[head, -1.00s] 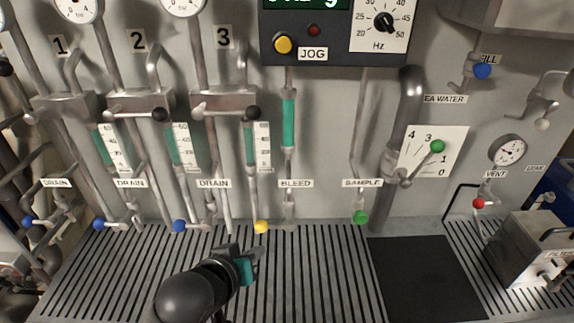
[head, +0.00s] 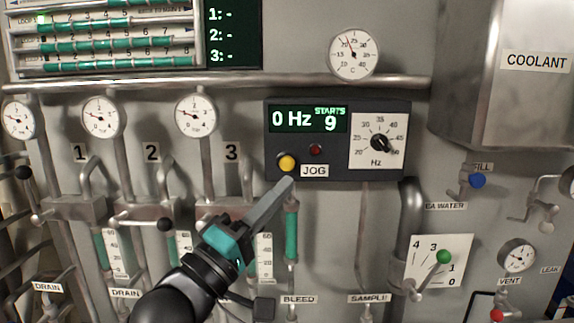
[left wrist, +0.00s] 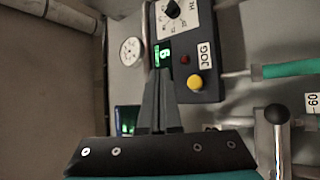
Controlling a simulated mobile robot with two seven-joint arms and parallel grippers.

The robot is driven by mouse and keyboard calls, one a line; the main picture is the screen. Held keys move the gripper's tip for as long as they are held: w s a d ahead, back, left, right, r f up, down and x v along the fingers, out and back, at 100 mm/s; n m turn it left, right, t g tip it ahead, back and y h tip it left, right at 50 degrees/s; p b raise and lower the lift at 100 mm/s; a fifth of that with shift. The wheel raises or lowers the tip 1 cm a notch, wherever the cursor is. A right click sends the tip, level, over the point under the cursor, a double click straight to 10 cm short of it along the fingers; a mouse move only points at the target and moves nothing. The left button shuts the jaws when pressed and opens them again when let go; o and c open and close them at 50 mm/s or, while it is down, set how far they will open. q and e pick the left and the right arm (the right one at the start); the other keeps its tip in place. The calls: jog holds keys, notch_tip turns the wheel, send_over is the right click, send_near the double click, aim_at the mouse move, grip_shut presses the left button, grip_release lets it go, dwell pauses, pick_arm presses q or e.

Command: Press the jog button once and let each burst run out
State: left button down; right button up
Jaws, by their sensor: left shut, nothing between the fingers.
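The yellow jog button (head: 287,162) sits at the lower left of a dark control panel (head: 345,170), beside the JOG label (head: 314,171). The panel display (head: 308,120) reads 0 Hz and STARTS 9. A small red lamp (head: 315,149) looks dark. A Hz dial (head: 379,142) is at the panel's right. My left gripper (head: 289,182) is shut and empty, its fingertips just below the button in the head view. In the left wrist view the button (left wrist: 195,83) shows to the right of the fingers (left wrist: 160,75), apart from them. My right gripper is out of view.
A teal-filled sight tube (head: 291,230) hangs below the panel, behind my fingers. Lever valves with black knobs (head: 165,224) and round gauges (head: 195,115) are at the left. A large grey pipe (head: 410,220) and a green-knobbed lever (head: 443,257) are at the right.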

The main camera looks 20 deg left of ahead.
pick_arm(q)
jog(key=shift+w, duration=0.1)
send_near(292, 159)
jog(key=w+d+r, duration=0.2)
jog(key=d+r, duration=0.1)
jog(key=shift+w+f+b, duration=0.15)
jog(key=shift+w+b, duration=0.15)
jog(key=shift+w, duration=0.5)
jog(key=shift+w+a, duration=0.1)
dwell(1.6)
jog(key=shift+w+a, duration=0.1)
jog(key=shift+w, duration=0.2)
jog(key=shift+w+a+p, duration=0.15)
jog(key=shift+w+p, duration=0.3)
jog(key=shift+w, duration=0.15)
dwell(0.8)
jog(key=shift+s, duration=0.15)
jog(key=shift+s+d+p, duration=0.3)
jog(key=shift+s+p, duration=0.1)
jog(key=shift+s, duration=0.45)
